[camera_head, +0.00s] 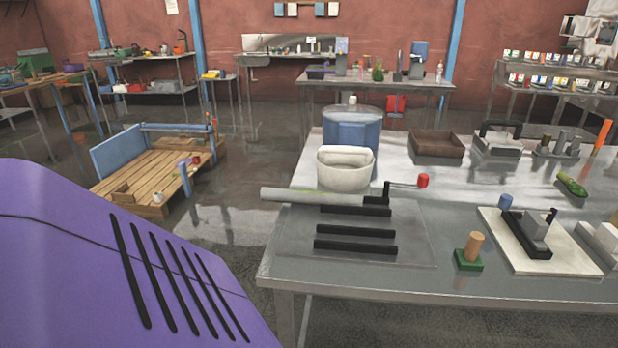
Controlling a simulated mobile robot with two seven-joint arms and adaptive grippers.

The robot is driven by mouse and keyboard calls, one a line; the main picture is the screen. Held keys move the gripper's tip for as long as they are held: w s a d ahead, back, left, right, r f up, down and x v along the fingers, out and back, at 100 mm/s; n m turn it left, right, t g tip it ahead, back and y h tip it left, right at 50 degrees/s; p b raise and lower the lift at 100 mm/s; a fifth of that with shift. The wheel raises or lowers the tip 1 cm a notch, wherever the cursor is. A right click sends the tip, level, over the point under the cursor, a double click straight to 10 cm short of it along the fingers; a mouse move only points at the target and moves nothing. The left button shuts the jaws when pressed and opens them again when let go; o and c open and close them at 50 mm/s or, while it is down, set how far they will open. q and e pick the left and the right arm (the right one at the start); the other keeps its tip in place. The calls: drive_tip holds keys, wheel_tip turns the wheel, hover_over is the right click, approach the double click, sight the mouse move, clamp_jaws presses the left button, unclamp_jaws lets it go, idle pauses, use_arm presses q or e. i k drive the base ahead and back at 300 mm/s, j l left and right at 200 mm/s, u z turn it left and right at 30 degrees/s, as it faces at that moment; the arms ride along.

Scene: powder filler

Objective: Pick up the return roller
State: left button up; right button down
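Neither of my grippers is in view.
The metal table (350,284) also holds a blue drum (352,130), a brown tray (438,143), a wooden peg (474,246) on a green base, and a white board (500,218) with a black-and-grey block. A wooden pallet cart (150,178) stands on the floor at left.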

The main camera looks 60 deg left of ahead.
sight(292, 195)
drive_tip(key=k+j, duration=0.1)
drive_tip(key=j, duration=0.3)
drive_tip(key=j+z, duration=0.15)
drive_tip(key=j, duration=0.3)
drive_tip(key=k+j, duration=0.15)
drive_tip(key=j, duration=0.25)
drive_tip(key=k+j+z, duration=0.15)
drive_tip(key=j, duration=0.65)
drive_tip(key=k+z, duration=0.05)
